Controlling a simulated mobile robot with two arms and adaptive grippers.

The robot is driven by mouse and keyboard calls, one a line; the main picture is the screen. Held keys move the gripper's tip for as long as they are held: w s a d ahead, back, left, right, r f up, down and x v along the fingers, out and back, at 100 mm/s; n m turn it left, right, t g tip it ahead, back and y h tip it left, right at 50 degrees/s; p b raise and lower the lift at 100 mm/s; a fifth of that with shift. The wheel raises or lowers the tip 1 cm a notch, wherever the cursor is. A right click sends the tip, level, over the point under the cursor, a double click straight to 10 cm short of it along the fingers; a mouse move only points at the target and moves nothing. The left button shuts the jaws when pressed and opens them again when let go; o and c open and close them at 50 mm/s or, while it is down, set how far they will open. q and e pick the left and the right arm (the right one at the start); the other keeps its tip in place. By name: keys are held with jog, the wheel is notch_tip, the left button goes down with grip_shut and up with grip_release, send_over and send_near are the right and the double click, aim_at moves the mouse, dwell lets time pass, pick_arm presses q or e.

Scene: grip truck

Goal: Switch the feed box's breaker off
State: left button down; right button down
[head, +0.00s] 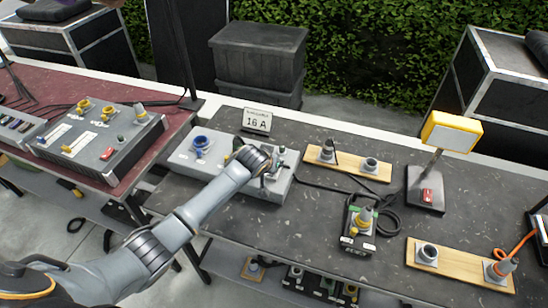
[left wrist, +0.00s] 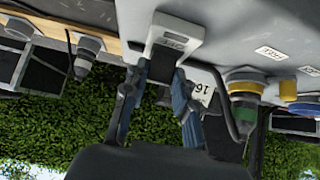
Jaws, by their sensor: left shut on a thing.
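The feed box (head: 205,157) is a grey box on the dark table, with a blue socket at its left. Its breaker (left wrist: 178,30) is a pale block with a small label, seen upside down in the left wrist view. My left gripper (head: 274,168) is at the right part of the box. In the left wrist view my left gripper (left wrist: 161,70) has its two fingers closed at the breaker's edge, shut on its lever. My right gripper is not in view.
A sign reading 16 A (head: 257,121) stands behind the box. A wooden socket board (head: 345,170), a small black box (head: 357,238) and a yellow lamp (head: 451,132) stand to the right.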

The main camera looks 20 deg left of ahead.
pick_arm(q)
jog(key=shift+s+f+t+b, duration=0.3)
jog(key=shift+f+t+b, duration=0.05)
jog(key=shift+t, duration=0.25)
jog(key=t+b, duration=0.1)
jog(key=b, duration=0.1)
jog(key=s+t+b, duration=0.1)
jog(key=t+b, duration=0.1)
jog(key=b, duration=0.1)
jog(key=f+t+b, duration=0.1)
jog(key=t+b, duration=0.1)
jog(key=b, duration=0.1)
jog(key=shift+s, duration=0.3)
jog(key=shift+s+r+t+b, duration=0.2)
jog(key=shift+t+b, duration=0.3)
jog(key=shift+b, duration=0.6)
jog(key=c, duration=1)
grip_release()
jog(key=shift+w, duration=0.1)
jog(key=shift+c, duration=0.2)
jog(key=s+r, duration=0.2)
jog(key=s, duration=1)
jog(key=shift+a, duration=0.25)
jog(key=shift+w+r, duration=0.1)
